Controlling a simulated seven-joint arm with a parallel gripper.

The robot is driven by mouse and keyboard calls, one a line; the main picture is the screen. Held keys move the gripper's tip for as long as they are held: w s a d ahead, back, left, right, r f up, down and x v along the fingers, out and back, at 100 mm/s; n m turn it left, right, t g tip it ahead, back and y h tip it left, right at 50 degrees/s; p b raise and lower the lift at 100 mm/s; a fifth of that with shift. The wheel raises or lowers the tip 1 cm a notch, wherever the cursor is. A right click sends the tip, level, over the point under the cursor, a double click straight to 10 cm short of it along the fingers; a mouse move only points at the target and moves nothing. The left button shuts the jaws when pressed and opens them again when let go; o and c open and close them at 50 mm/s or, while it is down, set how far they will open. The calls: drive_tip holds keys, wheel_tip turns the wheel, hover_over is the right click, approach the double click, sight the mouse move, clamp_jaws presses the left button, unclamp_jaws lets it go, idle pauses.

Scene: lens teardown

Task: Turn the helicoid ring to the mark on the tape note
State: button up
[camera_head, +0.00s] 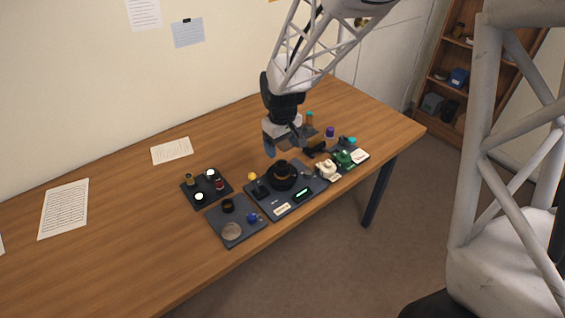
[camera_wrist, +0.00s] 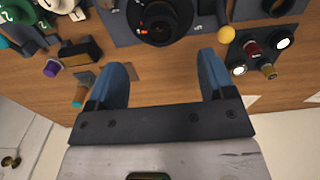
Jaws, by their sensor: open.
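The black lens with its helicoid ring (camera_head: 283,176) stands on a dark mat (camera_head: 260,207) near the table's front edge. In the wrist view the lens (camera_wrist: 160,20) is at the top, cut off by the frame edge, with a small red mark on its left side. A pale tape note (camera_head: 282,209) lies on the front of the mat; its writing is too small to read. My gripper (camera_head: 284,143) is open and empty above the table, behind the lens. In the wrist view its two blue fingertips (camera_wrist: 164,72) point toward the lens, apart from it.
A dark tray (camera_head: 190,200) with small knobs and a second mat (camera_head: 222,240) with a clear disc lie left of the lens. A white part (camera_head: 326,169) and a green part (camera_head: 344,158) stand right. A yellow ball (camera_head: 252,176) is beside the lens. The table's left side is mostly clear.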

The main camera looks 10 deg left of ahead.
sight(282, 164)
drive_tip(key=shift+f, duration=0.15)
drive_tip(key=shift+f, duration=3.75)
drive_tip(key=shift+c, duration=0.4)
drive_tip(key=c, duration=0.9)
drive_tip(key=shift+o, duration=0.2)
